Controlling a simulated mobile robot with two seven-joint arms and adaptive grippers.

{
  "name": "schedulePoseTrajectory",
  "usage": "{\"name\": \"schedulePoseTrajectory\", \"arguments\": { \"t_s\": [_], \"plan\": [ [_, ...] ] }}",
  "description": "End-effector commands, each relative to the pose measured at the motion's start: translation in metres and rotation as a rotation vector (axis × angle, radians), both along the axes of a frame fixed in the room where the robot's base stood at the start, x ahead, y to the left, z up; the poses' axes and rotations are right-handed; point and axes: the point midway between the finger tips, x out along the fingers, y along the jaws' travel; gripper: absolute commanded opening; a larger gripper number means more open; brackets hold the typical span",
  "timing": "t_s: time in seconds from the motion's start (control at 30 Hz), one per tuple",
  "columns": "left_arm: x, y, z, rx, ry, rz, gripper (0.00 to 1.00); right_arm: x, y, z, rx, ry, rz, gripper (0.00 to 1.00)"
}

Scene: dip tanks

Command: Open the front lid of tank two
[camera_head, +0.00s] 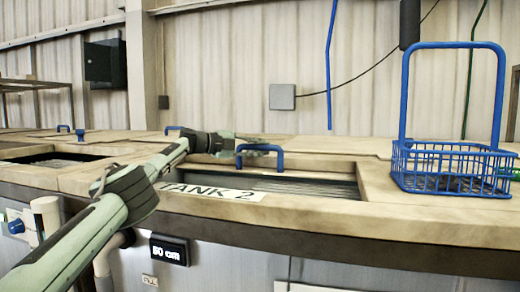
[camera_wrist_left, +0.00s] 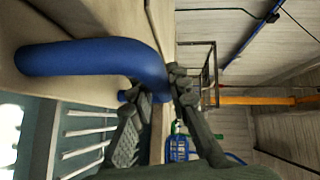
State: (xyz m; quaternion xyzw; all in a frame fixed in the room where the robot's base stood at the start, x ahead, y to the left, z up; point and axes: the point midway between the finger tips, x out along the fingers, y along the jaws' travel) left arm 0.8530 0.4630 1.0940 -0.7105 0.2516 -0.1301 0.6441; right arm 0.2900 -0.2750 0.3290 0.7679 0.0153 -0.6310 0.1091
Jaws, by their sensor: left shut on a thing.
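Tank two carries a white "TANK 2" label (camera_head: 215,192) on its front rim. Behind the label is a partly open dark gap (camera_head: 300,187) with slats visible inside. The blue lid handle (camera_head: 260,150) stands on the pale lid behind this gap. My left gripper (camera_head: 262,147) reaches in from the left and is shut on the handle. In the left wrist view the handle (camera_wrist_left: 95,57) is large and close, and my left fingers (camera_wrist_left: 158,105) sit at its far end. The fingers hide part of the grip. My right gripper is not in view.
A blue wire basket (camera_head: 450,168) with a tall hoop stands on the tank top at the right. Another opening (camera_head: 55,160) lies at the left. A display (camera_head: 169,249) reading 50 cm is on the front. A ribbed wall (camera_head: 240,60) stands behind.

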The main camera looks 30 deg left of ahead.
Motion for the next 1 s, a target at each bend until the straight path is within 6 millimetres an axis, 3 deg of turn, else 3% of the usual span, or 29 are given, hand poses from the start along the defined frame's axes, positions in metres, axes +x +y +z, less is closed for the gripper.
{"name": "schedulePoseTrajectory", "arguments": {
  "t_s": [0.07,0.1,0.27,0.73,1.0],
  "plan": [
    [0.000,0.001,0.001,-0.002,-0.002,0.001,0.00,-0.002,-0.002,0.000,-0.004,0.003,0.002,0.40],
    [0.000,0.000,0.001,-0.002,-0.001,0.000,0.19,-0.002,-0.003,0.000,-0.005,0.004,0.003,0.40],
    [0.000,0.000,0.000,0.000,0.000,0.000,0.38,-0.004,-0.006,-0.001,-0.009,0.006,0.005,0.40],
    [-0.006,0.005,0.000,0.001,0.002,0.000,0.38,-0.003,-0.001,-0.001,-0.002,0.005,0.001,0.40],
    [-0.039,0.026,0.004,0.003,0.001,0.001,0.38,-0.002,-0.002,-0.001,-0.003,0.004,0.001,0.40]
  ]
}}
